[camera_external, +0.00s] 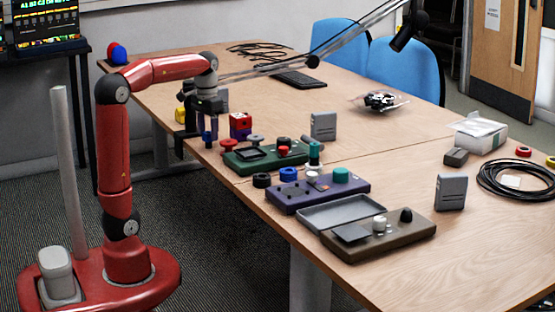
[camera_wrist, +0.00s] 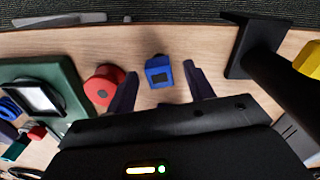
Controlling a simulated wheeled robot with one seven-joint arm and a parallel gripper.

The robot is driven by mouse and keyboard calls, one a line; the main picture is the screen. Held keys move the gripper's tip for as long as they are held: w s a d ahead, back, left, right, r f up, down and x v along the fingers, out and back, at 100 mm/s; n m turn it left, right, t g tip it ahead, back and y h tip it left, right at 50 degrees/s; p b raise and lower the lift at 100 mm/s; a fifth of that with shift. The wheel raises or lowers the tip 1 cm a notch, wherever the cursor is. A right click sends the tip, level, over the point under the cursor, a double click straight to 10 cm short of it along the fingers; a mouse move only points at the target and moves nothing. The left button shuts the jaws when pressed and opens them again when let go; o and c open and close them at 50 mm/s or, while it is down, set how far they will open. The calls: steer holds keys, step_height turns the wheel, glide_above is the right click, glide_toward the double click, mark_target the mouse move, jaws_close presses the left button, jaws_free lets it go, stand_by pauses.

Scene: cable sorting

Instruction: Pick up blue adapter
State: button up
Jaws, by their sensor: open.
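The blue adapter (camera_wrist: 158,71) is a small blue block with a dark face, lying on the wooden table in the wrist view. My gripper (camera_wrist: 160,80) is open, with one dark finger on each side of the adapter and a visible gap to both. It is not shut on anything. In the external view my gripper (camera_external: 208,136) points down over the table's left edge. The adapter is hard to tell apart from the fingers there.
A red spool (camera_wrist: 103,88) sits just left of the adapter, beside a green case (camera_wrist: 66,90). A black post (camera_wrist: 243,55) and a yellow block (camera_wrist: 308,60) are to the right. A red box (camera_external: 240,125) stands close to my gripper.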

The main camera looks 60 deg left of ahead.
steer(key=shift+f, duration=0.95)
steer(key=shift+c, duration=0.3)
steer(key=c, duration=1)
steer(key=shift+r, duration=0.1)
